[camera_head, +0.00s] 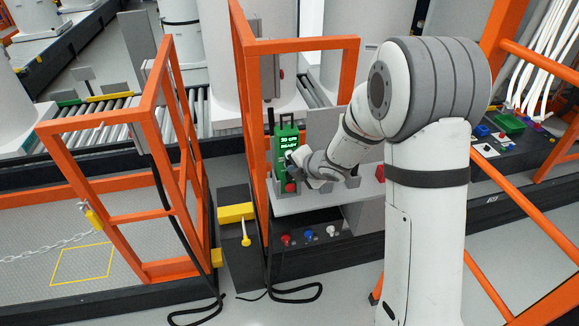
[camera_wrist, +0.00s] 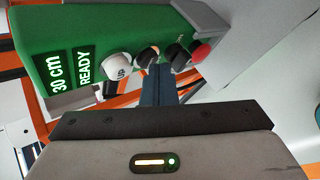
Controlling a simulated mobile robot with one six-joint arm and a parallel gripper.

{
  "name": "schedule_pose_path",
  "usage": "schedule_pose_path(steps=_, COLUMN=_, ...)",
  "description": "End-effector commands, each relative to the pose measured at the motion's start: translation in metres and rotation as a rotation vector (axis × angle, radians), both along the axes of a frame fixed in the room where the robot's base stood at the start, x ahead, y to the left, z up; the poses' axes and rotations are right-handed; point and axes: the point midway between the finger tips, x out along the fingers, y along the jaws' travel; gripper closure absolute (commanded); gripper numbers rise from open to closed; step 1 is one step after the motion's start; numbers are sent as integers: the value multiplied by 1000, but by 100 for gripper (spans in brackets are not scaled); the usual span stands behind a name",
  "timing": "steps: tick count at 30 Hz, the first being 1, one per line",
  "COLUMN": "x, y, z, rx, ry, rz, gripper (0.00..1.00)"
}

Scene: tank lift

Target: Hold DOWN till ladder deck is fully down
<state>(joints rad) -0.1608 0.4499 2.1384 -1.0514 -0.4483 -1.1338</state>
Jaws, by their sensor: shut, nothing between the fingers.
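A green control box (camera_head: 287,140) stands on a light shelf by the orange rails. In the wrist view the green box (camera_wrist: 90,28) has a display (camera_wrist: 72,72) reading "30 cm READY". Along its face are a white button (camera_wrist: 117,67) marked "UP", dark buttons (camera_wrist: 147,56) and a red button (camera_wrist: 201,53). My gripper (camera_wrist: 158,72) is shut and empty, its fingertips at the dark buttons. I cannot tell whether they touch one. In the head view my gripper (camera_head: 294,160) partly covers the box front. I cannot tell for sure which platform is the ladder deck.
Orange railings (camera_head: 150,110) stand left of the box, and another orange frame (camera_head: 300,45) rises beside it. A metal platform (camera_head: 40,258) with a yellow square outline lies lower left. A roller conveyor (camera_head: 90,128) runs behind. Black cables (camera_head: 295,296) lie on the floor.

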Motion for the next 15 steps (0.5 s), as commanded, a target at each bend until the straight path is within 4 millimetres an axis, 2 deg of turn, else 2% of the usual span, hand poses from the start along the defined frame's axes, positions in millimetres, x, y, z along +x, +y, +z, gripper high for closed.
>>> schedule_pose_path(steps=5, x=-1, y=0, z=0, rx=0, ry=-1, rz=-1, gripper=100)
schedule_pose_path(steps=15, x=-15, y=-5, z=-1, rx=0, ry=0, rz=0, gripper=100)
